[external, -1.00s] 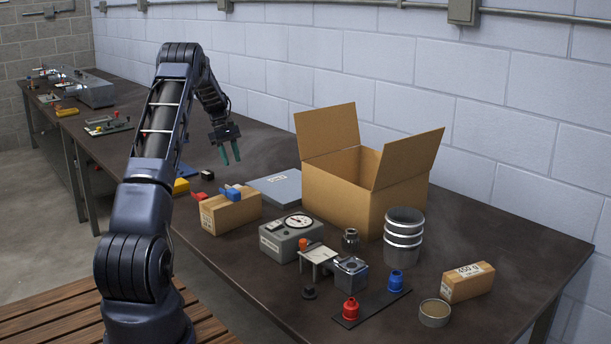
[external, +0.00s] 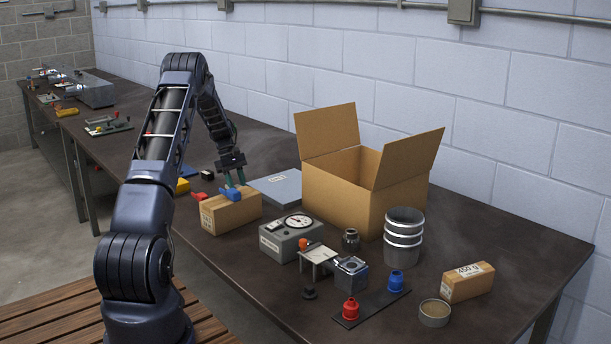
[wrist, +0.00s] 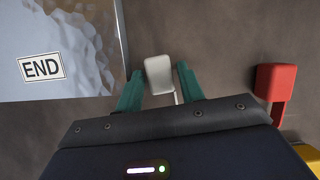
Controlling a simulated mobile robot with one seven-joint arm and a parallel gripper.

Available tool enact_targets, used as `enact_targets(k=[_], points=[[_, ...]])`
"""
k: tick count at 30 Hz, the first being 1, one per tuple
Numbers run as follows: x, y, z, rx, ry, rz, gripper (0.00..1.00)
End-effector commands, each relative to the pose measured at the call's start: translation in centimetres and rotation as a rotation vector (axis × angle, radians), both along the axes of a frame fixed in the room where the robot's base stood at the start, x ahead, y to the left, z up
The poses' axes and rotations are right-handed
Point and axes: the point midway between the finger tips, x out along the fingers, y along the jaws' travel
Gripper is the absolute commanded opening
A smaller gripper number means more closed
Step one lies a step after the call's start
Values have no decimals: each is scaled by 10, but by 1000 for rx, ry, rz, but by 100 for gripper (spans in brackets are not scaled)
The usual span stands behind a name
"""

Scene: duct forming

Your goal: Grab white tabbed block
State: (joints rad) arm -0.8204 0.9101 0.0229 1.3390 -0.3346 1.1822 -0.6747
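The white tabbed block (wrist: 159,73) shows in the wrist view between my fingertips, with a thin tab reaching down from it toward the palm. My gripper (wrist: 160,75) points down over the table with its green fingers apart, one on each side of the block. A narrow gap shows at the right finger; the left finger is very close to the block. In the external view my gripper (external: 235,178) is low behind the small carton, and the white block is hidden there.
A grey plate marked END (wrist: 60,45) lies left of the block in the wrist view; a red tabbed block (wrist: 276,82) and a yellow piece (wrist: 309,154) lie right. A small carton (external: 230,212) with a blue piece (external: 230,193) stands nearby. A large open box (external: 345,198) stands further right.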

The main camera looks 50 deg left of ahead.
Motion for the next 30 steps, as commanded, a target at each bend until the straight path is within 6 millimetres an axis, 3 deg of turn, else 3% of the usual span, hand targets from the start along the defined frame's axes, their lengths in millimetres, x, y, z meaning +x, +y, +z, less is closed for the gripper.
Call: enact_targets(k=[7,12,23,30], points=[[0,-1,-2,0,-1,0,36],[0,-1,-2,0,-1,0,4],[1,-1,4,1,-2,0,4],[1,-1,43,4,-4,-1,4]])
